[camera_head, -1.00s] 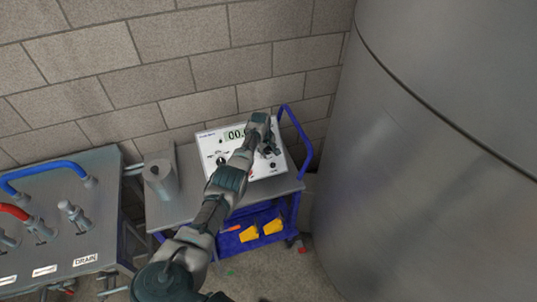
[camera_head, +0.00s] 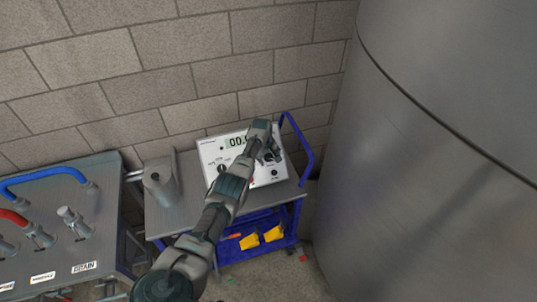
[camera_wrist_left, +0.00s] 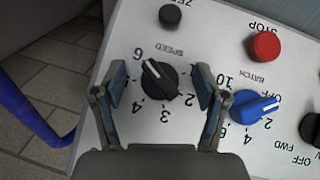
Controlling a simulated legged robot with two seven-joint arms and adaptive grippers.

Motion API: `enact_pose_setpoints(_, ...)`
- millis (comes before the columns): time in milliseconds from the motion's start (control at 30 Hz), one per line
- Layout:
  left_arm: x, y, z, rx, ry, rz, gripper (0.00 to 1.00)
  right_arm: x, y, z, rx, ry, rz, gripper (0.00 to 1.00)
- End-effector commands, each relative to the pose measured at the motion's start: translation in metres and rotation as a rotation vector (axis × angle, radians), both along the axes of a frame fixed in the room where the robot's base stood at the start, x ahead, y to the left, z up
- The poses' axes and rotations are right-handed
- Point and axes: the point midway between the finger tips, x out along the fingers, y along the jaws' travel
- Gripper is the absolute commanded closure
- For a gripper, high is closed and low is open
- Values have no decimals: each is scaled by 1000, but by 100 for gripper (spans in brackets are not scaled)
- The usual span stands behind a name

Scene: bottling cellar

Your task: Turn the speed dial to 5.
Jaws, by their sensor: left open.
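The white control box (camera_head: 209,152) stands on a cart against the wall. In the left wrist view its black speed dial (camera_wrist_left: 160,80) has a white pointer line on the side toward the 6. The numbers 6, 4, 3 and 2 show around it; the 5 is not visible, with a finger over that side. My left gripper (camera_head: 268,157) is over the box's right part. In the left wrist view the left gripper (camera_wrist_left: 161,88) is open, one finger on each side of the dial; contact cannot be told. My right gripper is not in view.
Close to the speed dial are a blue batch dial (camera_wrist_left: 254,106), a red stop button (camera_wrist_left: 265,46) and a black zero knob (camera_wrist_left: 170,15). The cart (camera_head: 180,220) has a blue handle (camera_head: 304,150). A large steel tank (camera_head: 430,160) stands right; a valve table (camera_head: 105,205) stands left.

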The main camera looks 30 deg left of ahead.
Motion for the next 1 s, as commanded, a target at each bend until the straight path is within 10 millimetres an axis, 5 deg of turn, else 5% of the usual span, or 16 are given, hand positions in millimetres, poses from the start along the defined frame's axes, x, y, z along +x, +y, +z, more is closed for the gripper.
enact_pose_setpoints(267, -6, 2, 28, 2, -2, 0, 27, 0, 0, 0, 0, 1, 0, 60)
enact_pose_setpoints(600, -18, 6, 98, 0, -1, -1, 27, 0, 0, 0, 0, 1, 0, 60)
enact_pose_setpoints(1000, -22, 6, 113, -1, 3, 0, 27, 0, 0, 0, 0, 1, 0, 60)
